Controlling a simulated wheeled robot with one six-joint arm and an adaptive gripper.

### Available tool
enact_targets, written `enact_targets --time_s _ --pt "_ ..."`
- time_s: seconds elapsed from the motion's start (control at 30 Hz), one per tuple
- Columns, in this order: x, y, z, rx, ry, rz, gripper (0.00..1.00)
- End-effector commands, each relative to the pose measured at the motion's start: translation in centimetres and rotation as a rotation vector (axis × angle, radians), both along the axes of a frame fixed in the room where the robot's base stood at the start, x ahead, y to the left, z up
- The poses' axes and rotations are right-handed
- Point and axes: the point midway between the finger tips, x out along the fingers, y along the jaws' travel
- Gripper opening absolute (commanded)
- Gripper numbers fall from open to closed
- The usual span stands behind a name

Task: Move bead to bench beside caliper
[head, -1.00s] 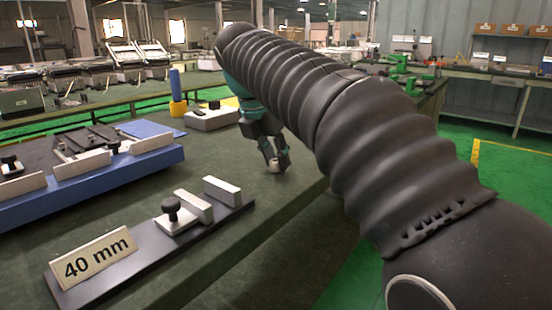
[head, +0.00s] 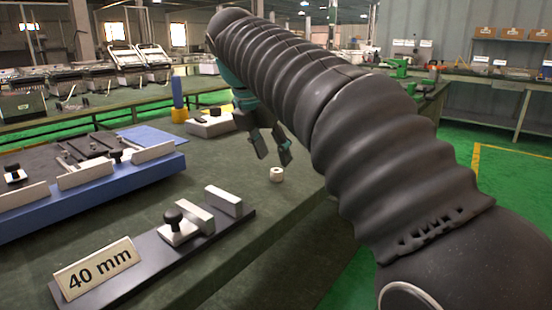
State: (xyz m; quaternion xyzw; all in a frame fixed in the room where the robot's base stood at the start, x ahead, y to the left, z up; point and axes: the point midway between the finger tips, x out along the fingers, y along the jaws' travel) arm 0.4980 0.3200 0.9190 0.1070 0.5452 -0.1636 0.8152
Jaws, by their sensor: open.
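The bead (head: 277,174) is a small white cylinder with a hole in its top. It stands upright on the green bench top (head: 262,228), near the bench's right edge. My gripper (head: 272,161) is open and empty, with its fingertips a little above and behind the bead, apart from it. The caliper seems to be the dark bar with metal jaw blocks and a black knob (head: 185,226), at the front of the bench. A "40 mm" sign (head: 97,268) stands on its left end. The bead is right of and behind this bar.
A blue fixture (head: 95,180) with metal blocks fills the bench's left side. A pale box (head: 209,123) and a blue and yellow post (head: 178,98) stand farther back. The bench top between the bar and the bead is clear.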

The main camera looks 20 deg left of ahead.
Motion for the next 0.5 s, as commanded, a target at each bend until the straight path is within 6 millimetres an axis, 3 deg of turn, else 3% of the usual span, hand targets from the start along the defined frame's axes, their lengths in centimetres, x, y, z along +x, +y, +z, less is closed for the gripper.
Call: enact_targets --time_s 0.03,0.2,0.5 --pt "-0.4 0.2 1.5 0.002 -0.002 0.001 0.49" --pt "-1.6 0.8 4.6 0.001 -0.003 0.001 0.49" --pt "-2.7 1.2 7.3 0.0 -0.001 0.001 0.49"
